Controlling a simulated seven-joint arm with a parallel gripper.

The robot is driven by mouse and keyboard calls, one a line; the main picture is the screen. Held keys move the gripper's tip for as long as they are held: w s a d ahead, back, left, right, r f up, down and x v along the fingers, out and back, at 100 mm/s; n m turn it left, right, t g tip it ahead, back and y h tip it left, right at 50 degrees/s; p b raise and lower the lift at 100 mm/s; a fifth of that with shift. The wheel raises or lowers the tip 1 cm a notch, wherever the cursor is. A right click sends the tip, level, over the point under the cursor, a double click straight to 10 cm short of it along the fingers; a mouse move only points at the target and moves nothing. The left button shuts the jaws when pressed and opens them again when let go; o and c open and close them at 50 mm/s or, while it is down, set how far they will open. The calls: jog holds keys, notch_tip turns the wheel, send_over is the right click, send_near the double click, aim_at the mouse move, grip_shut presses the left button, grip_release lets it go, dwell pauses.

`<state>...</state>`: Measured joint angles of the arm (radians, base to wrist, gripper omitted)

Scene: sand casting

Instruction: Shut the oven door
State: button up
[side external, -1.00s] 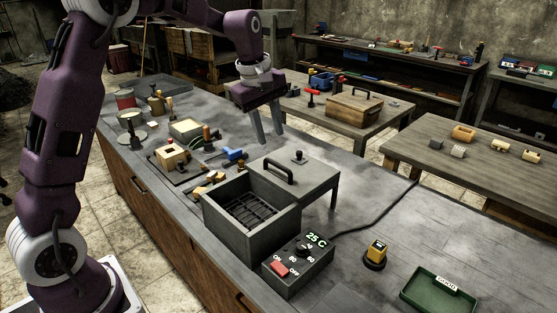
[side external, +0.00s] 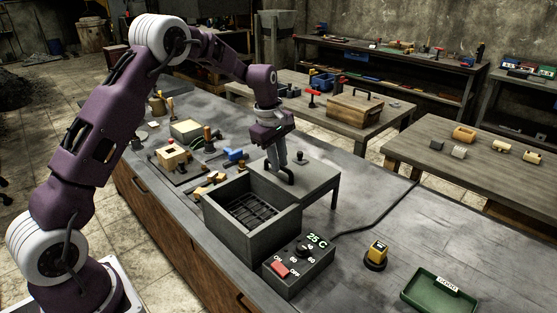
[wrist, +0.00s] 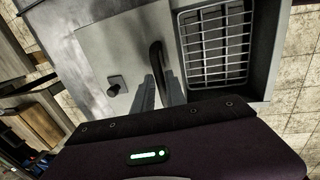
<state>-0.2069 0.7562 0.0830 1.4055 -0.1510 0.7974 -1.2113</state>
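The oven (side external: 245,240) is a grey open box with a dark wire rack inside, on the workbench. Its flat grey door (side external: 315,180) lies to the side of the opening, leaving the rack uncovered; it has a black bar handle (wrist: 155,54) and a small dark knob (side external: 300,156). The rack also shows in the wrist view (wrist: 215,45). My gripper (side external: 280,172) points down at the handle. In the wrist view my fingers (wrist: 160,82) stand on either side of the handle's near part; I cannot tell whether they press on it.
A control box (side external: 298,265) reading 25 C, with a red switch, stands in front of the oven. A yellow-topped item (side external: 376,253) and a green tray (side external: 438,290) are to its right. Moulding tools and a wooden block (side external: 172,157) lie to the left. A cable runs behind the control box.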

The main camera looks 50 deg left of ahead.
grip_shut()
dwell(1.1)
jog(key=shift+r, duration=0.1)
jog(key=s, duration=1.7)
jog(key=shift+o, duration=1.5)
grip_release()
jog(key=shift+s, duration=0.1)
jog(key=shift+o, duration=1.1)
